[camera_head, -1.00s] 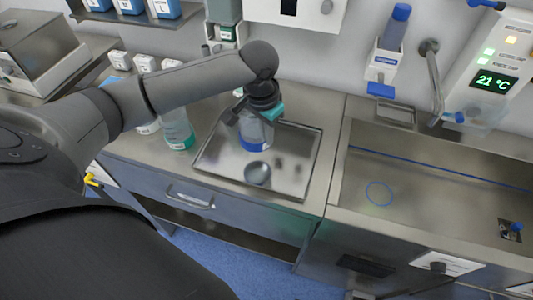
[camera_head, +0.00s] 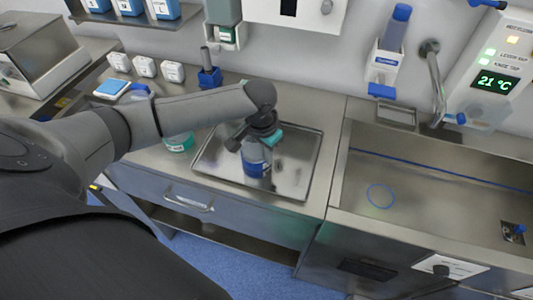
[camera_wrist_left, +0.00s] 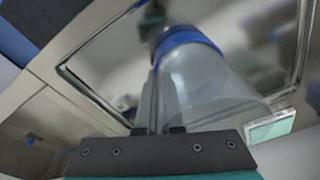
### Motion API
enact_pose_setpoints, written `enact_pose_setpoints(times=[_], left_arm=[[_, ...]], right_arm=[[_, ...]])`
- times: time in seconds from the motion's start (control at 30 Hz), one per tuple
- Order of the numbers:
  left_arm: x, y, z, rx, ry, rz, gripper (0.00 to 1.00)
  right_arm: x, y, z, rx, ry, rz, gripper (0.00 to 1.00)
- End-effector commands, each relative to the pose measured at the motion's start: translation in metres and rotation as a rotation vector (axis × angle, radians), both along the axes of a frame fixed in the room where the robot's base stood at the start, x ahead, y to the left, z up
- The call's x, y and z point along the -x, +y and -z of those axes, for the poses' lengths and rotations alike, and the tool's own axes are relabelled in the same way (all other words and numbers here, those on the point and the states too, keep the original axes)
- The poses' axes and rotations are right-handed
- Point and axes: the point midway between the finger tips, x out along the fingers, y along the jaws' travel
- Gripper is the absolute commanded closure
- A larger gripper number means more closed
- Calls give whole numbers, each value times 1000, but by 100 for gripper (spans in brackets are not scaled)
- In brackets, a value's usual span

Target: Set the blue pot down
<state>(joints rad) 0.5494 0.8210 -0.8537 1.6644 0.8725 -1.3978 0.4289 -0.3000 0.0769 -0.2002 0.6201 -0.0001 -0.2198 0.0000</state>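The blue pot (camera_head: 257,162) is a clear container with a blue band at its lower end. It is upright over the steel tray (camera_head: 308,168), very low, and I cannot tell whether its base touches the metal. My left gripper (camera_head: 263,136) comes down from above and is shut on its upper part. In the left wrist view the pot's clear body (camera_wrist_left: 205,90) lies against the fingers (camera_wrist_left: 162,105), with the blue band at the far end towards the tray (camera_wrist_left: 85,90). My right gripper is not in view.
A blue holder (camera_head: 209,77) with a dark stem and several white boxes (camera_head: 145,67) stand behind. A sink (camera_head: 440,195) is to the right. The tray's right part is bare.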

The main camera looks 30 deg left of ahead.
Motion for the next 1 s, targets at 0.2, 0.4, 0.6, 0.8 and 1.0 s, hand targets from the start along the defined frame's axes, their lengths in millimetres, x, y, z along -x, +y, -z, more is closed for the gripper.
enact_pose_setpoints(times=[0.2,0.4,0.6,0.8,1.0], left_arm=[[0,0,1,0,0,0,74],[0,0,1,0,0,0,66],[0,0,-3,-1,-1,0,66],[3,1,-36,0,-3,0,66],[8,1,-80,1,-3,0,66]], right_arm=[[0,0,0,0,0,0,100],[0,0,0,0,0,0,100],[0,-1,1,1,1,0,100],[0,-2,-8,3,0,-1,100],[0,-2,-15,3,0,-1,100]])
